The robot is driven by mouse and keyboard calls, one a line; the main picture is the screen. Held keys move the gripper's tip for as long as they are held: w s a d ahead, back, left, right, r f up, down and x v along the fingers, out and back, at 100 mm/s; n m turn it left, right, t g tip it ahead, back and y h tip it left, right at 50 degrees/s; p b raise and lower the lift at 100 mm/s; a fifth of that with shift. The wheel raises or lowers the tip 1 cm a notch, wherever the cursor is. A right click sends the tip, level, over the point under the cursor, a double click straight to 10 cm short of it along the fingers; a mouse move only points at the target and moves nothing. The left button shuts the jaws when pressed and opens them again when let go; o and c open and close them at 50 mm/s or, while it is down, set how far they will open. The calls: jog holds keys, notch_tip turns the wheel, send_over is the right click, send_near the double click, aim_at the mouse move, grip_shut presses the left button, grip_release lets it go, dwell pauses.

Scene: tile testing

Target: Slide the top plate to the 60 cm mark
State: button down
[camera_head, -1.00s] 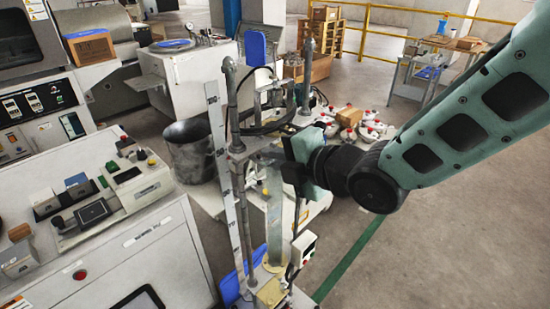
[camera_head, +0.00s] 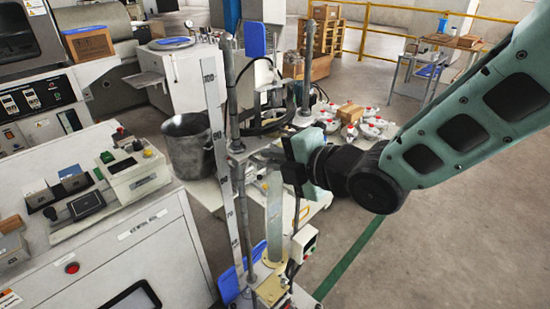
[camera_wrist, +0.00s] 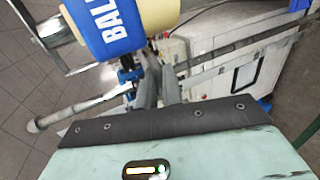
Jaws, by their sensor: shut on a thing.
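A test stand has two upright grey posts (camera_head: 231,90) and a white ruler (camera_head: 222,165) with dark numbers along the left one. The top plate (camera_head: 258,152) spans the posts about mid-height, with a collar on the left post. It sits near a number on the ruler that looks like 80, well under the 100 mark. My gripper (camera_head: 287,172) is at the plate's right side, shut on it; the contact is partly hidden by the gripper body. In the wrist view my fingers (camera_wrist: 158,90) point into the stand, and the plate is hard to make out.
A clear tube (camera_head: 274,215) stands below the plate on the stand's base. A control console (camera_head: 150,235) is to the left. Open floor (camera_head: 430,240) lies to the right.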

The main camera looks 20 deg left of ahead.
jog(key=shift+f+b, duration=1)
jog(key=shift+f, duration=0.35)
notch_tip(320, 180, down, 6)
jog(key=b, duration=0.6)
jog(key=shift+b, duration=0.35)
notch_tip(320, 180, down, 6)
jog(key=b, duration=0.6)
jog(key=shift+f+b, duration=0.15)
jog(key=shift+b, duration=0.25)
jog(key=shift+f+b, duration=2.9)
jog(key=shift+b, duration=0.15)
